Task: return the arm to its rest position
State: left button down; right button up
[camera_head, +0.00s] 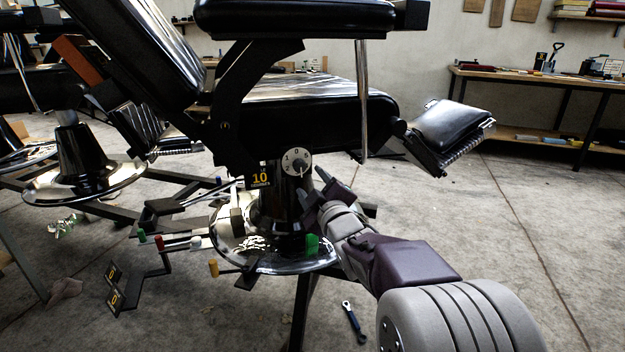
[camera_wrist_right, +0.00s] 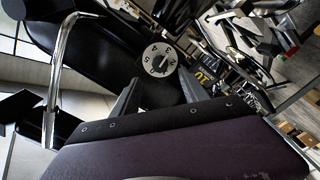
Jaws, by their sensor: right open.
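My right arm enters the head view from the lower right. Its gripper (camera_head: 312,184) is open, with its fingertips close to the white numbered dial (camera_head: 297,161) on the barber chair's column. In the right wrist view the dial (camera_wrist_right: 159,58) sits just beyond the two spread fingers (camera_wrist_right: 158,88), and nothing shows between them. Whether a fingertip touches the chair I cannot tell. The black barber chair (camera_head: 310,107) stands over the gripper, with its round metal base (camera_head: 285,262) below. My left gripper is not in view.
Levers with coloured knobs (camera_head: 160,243) and a green pedal (camera_head: 312,243) surround the base. A footrest (camera_head: 447,128) juts out at right. A workbench (camera_head: 560,82) stands farther back. The floor at right is clear.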

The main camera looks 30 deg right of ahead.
jog(key=shift+s, duration=0.15)
dwell(0.3)
jog(key=w+a+n+g+y+p, duration=0.1)
jog(key=w+a+g+y+p, duration=0.2)
jog(key=a+p, duration=0.6)
jog(key=s+a+f+g+y, duration=0.1)
jog(key=s+a+f+g, duration=0.15)
jog(key=a+f, duration=0.35)
jog(key=s+a+f+m+g, duration=0.1)
jog(key=s+f+m+g, duration=0.35)
jog(key=s+f, duration=0.45)
jog(key=s+a+f+m+g, duration=0.1)
jog(key=s+f+m+g, duration=0.3)
jog(key=s+f+g, duration=0.55)
notch_tip(320, 180, up, 40)
jog(key=s+t+p, duration=0.2)
jog(key=t+p, duration=0.1)
jog(key=p, duration=3.5)
jog(key=shift+s+y+p, duration=0.25)
jog(key=shift+y+p, duration=0.05)
